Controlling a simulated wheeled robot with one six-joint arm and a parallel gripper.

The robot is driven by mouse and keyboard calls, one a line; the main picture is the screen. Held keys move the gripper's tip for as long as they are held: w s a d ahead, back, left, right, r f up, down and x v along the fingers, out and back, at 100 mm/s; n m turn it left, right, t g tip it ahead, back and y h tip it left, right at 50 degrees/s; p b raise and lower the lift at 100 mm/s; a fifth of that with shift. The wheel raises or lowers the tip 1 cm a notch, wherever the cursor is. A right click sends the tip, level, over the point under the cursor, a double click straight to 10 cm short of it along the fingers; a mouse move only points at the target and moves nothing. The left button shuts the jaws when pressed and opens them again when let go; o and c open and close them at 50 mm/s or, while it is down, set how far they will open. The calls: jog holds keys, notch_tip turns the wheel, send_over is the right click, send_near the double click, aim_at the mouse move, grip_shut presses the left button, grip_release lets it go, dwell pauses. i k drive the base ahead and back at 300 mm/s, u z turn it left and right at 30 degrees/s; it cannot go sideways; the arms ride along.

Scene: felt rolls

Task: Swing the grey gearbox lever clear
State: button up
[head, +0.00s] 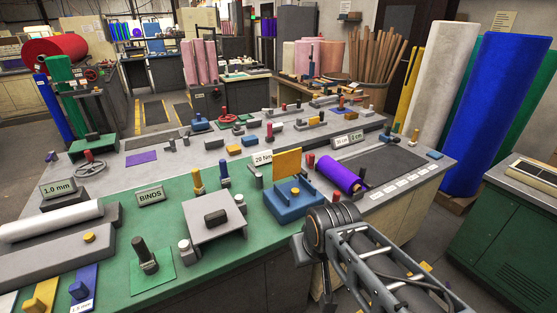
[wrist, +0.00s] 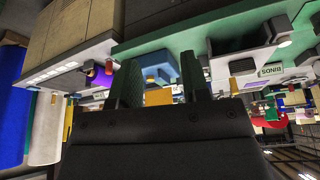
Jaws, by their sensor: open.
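No lever is plainly marked as the gearbox lever. A grey slab-topped unit (head: 205,232) stands on the green bench top, with a dark block (head: 215,217) on it and grey-capped posts beside it. A dark upright lever (head: 141,250) stands on a green plate (head: 152,274) to its left. I cannot tell which is the gearbox lever. The grey unit also shows inverted in the wrist view (wrist: 228,68), right of my gripper. My gripper (wrist: 160,80) is open, with nothing seen between its fingers and clear of the unit. Its fingers cannot be made out in the head view.
A blue box with a yellow panel (head: 287,162) stands right of the grey unit, near my arm. A purple roll (head: 340,174) lies beyond it. Grey bars lie at the left.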

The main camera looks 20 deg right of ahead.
aim_at(259, 176)
jog(key=u, duration=0.05)
jog(key=i, duration=0.85)
jog(key=u, duration=0.45)
